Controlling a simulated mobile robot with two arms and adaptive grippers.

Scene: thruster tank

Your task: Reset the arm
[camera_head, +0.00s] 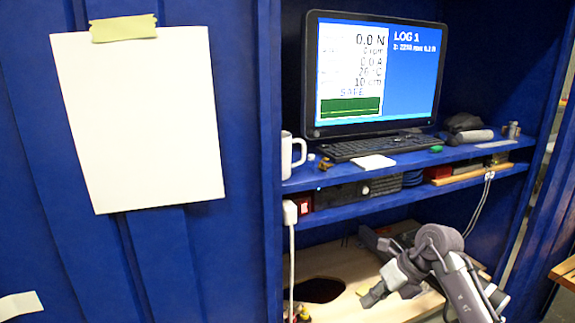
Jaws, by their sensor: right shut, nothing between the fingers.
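My right arm (455,275) comes in from the lower right in the head view. Its gripper (368,298) points down and to the left, in front of the wooden surface below the shelves. The gripper is shut with nothing between its fingers, apart from the blue shelves above. My left gripper is not in view.
A monitor (375,75) and keyboard (380,146) stand on the upper blue shelf (300,180), with a white mug (291,154) at its left end. A white sheet (140,120) is taped to the blue wall at left. White cables (480,212) hang at right.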

